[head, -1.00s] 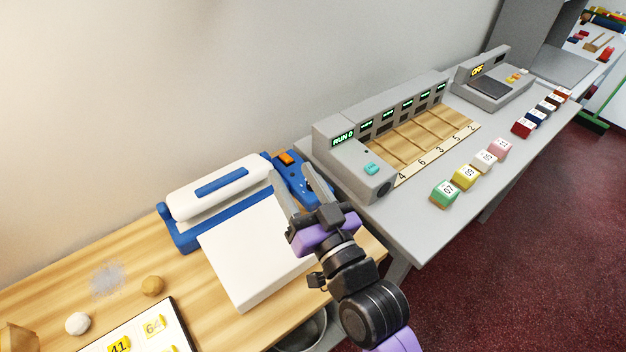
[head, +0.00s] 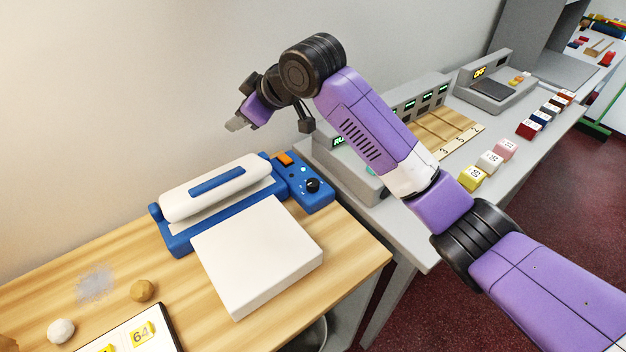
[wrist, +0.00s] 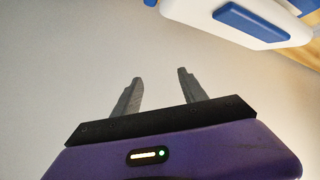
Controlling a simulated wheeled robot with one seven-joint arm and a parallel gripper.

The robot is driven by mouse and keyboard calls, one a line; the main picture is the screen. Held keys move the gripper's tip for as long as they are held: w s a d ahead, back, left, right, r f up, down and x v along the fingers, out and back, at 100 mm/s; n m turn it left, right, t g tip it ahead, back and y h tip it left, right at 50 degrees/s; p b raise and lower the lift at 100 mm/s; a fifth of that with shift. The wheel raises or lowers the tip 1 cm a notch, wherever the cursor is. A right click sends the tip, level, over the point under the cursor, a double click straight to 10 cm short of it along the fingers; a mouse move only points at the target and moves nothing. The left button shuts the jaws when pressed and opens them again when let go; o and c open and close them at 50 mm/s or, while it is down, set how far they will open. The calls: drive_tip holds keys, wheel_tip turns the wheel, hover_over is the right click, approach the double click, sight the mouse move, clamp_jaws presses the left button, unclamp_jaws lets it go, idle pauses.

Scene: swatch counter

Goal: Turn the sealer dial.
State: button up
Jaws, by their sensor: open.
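The sealer (head: 182,242) is a blue machine with a white lid (head: 216,188) on the wooden table. Its dial (head: 312,185) is a small black knob on the blue control panel at its right end, beside an orange switch (head: 285,159). My gripper (head: 236,124) is raised above and behind the sealer, up and left of the dial and well apart from it. In the wrist view my gripper (wrist: 160,88) is open, with nothing between its fingers. The lid's blue handle (wrist: 252,22) shows at the top right of the wrist view; the dial is not in that view.
A white slab (head: 257,255) lies in front of the sealer. My arm partly covers the grey sorting unit (head: 405,98) on the grey table. Colored cubes (head: 472,178) line that table's front. Two small balls (head: 142,290) and a numbered board (head: 135,335) are at lower left.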

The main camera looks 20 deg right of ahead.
drive_tip(key=s+d+f+n+g+h, duration=0.1)
drive_tip(key=s+d+f+g+h, duration=0.2)
drive_tip(key=d, duration=0.5)
drive_tip(key=n+g+h, duration=0.1)
drive_tip(key=g+h, duration=0.1)
drive_tip(key=g, duration=0.4)
hover_over(313, 182)
wheel_tip(313, 182, down, 3)
drive_tip(key=shift+r, duration=0.1)
wheel_tip(313, 182, down, 8)
drive_tip(key=shift+r+b, duration=0.15)
drive_tip(key=shift+b, duration=0.55)
clamp_jaws()
